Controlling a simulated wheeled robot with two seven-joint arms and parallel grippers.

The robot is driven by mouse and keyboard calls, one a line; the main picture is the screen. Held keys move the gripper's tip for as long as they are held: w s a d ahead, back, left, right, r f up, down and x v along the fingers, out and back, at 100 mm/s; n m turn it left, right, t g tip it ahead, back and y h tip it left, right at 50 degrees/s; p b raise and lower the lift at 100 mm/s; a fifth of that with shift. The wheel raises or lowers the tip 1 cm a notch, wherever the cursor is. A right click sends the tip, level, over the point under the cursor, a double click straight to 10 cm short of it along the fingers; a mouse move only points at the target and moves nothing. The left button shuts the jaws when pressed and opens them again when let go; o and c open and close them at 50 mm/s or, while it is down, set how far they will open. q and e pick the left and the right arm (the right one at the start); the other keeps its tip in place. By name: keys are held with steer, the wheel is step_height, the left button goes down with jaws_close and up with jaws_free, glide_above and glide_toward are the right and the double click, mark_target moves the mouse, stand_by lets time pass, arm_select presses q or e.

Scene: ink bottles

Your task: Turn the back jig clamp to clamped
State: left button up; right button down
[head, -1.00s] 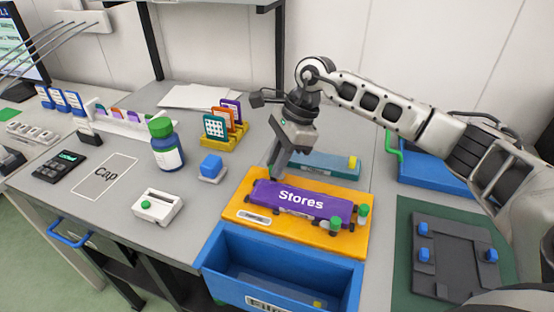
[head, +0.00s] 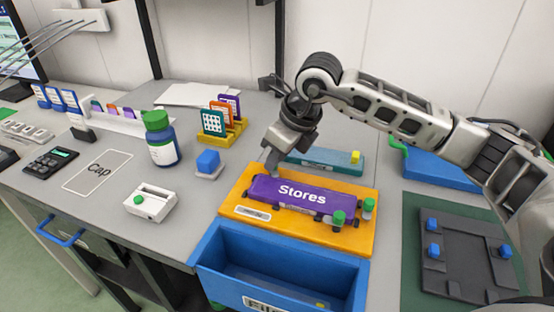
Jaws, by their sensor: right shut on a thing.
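The orange jig (head: 236,207) lies on the bench, with a purple piece marked "Stores" (head: 300,193) across it. Two green-topped clamps show at its right end, one nearer the front (head: 339,217) and one at the right edge (head: 369,207). My right gripper (head: 272,163) points down at the back left of the purple piece, its fingers shut on what appears to be the back jig clamp. The fingers hide most of that clamp, so its setting cannot be read. My left gripper is out of view.
A blue bin (head: 222,243) stands directly in front of the jig. A teal block (head: 325,162) lies behind it. A dark plate with blue knobs (head: 462,250) is at right. A green-capped bottle (head: 161,140) and blue-topped block (head: 208,162) stand to the left.

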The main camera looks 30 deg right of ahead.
steer(key=m+h+b, duration=0.1)
steer(key=m, duration=0.2)
steer(key=shift+a+m+b, duration=0.1)
steer(key=shift+m+b, duration=0.2)
steer(key=shift+b, duration=0.05)
steer(key=shift+a+m+t+h+b, duration=0.1)
steer(key=shift+m+t+h+b, duration=0.4)
steer(key=shift+m, duration=1)
steer(key=shift+h, duration=0.3)
steer(key=c, duration=1.3)
jaws_free()
steer(key=shift+c, duration=0.2)
steer(key=shift+s+r, duration=0.1)
steer(key=shift+r, duration=0.05)
steer(key=p+v, duration=0.1)
steer(key=v, duration=1.4)
steer(key=shift+r+p, duration=0.35)
steer(key=shift+r, duration=0.1)
